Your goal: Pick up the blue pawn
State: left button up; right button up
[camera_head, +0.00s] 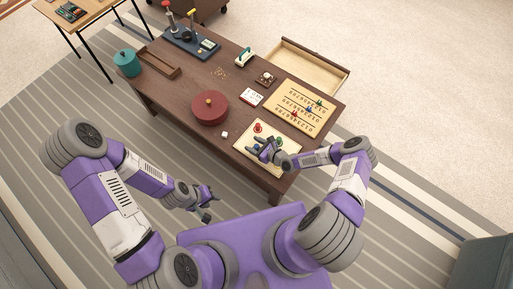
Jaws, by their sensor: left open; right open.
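A small cream tray (289,157) lies at the near right corner of the dark wooden table, with a red pawn (257,128) and a green piece (279,140) on it. My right gripper (257,151) is open over this tray, and blue shows beside its fingers; the gripper hides most of that spot, so I cannot tell whether it touches the blue piece. Small blue, green and red pieces also stand on the numbered board (299,96). My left gripper (212,205) is open and empty, off the table's near edge above the rug.
A red round box (210,107) and a small white cube (224,134) are left of the tray. A white card (251,98) lies behind it. A teal pot (125,62) and a wooden trough (158,61) are at the far left. A drawer (306,68) stands open at the table's back.

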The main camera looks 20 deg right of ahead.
jog(key=shift+w+a+f, duration=0.15)
jog(key=shift+w, duration=0.1)
jog(key=c, duration=1)
jog(key=shift+c, duration=0.2)
